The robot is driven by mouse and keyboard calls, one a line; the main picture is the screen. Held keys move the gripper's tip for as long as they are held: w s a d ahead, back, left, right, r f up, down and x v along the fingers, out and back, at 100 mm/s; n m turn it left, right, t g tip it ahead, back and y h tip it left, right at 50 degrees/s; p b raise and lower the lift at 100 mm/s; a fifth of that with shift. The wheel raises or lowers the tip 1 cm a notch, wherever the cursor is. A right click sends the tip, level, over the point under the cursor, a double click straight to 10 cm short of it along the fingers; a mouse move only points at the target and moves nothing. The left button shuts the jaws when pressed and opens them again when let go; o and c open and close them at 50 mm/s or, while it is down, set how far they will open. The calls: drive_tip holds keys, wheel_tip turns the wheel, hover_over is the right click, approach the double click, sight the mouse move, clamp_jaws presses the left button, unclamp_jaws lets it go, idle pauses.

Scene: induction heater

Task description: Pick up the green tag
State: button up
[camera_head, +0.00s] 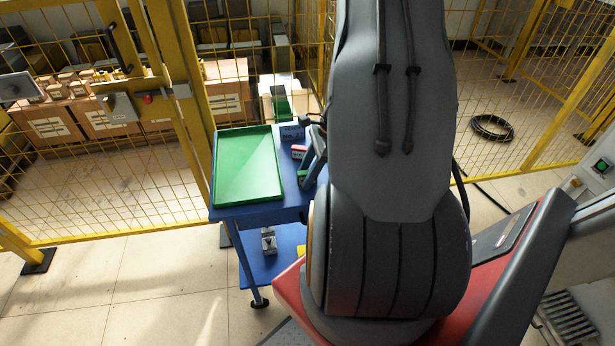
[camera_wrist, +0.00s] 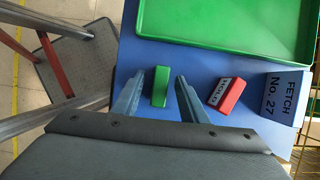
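The green tag (camera_wrist: 161,86) is a small block on the blue table. In the wrist view it lies between the two fingers of my gripper (camera_wrist: 159,76), with a gap on each side. My gripper is open and empty, its fingers pointing toward the table. How far the fingertips are above the table is hard to tell. In the head view my arm covers much of this area; part of the green tag (camera_head: 302,175) shows beside a finger.
A red tag marked HOLD (camera_wrist: 224,95) lies just right of the right finger. A green tray (camera_head: 219,196) fills the table's left side. A yellow mesh fence (camera_head: 115,236) stands behind.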

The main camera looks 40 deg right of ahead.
drive_tip(key=shift+c, duration=0.3)
clamp_jaws()
drive_tip(key=shift+r, duration=0.15)
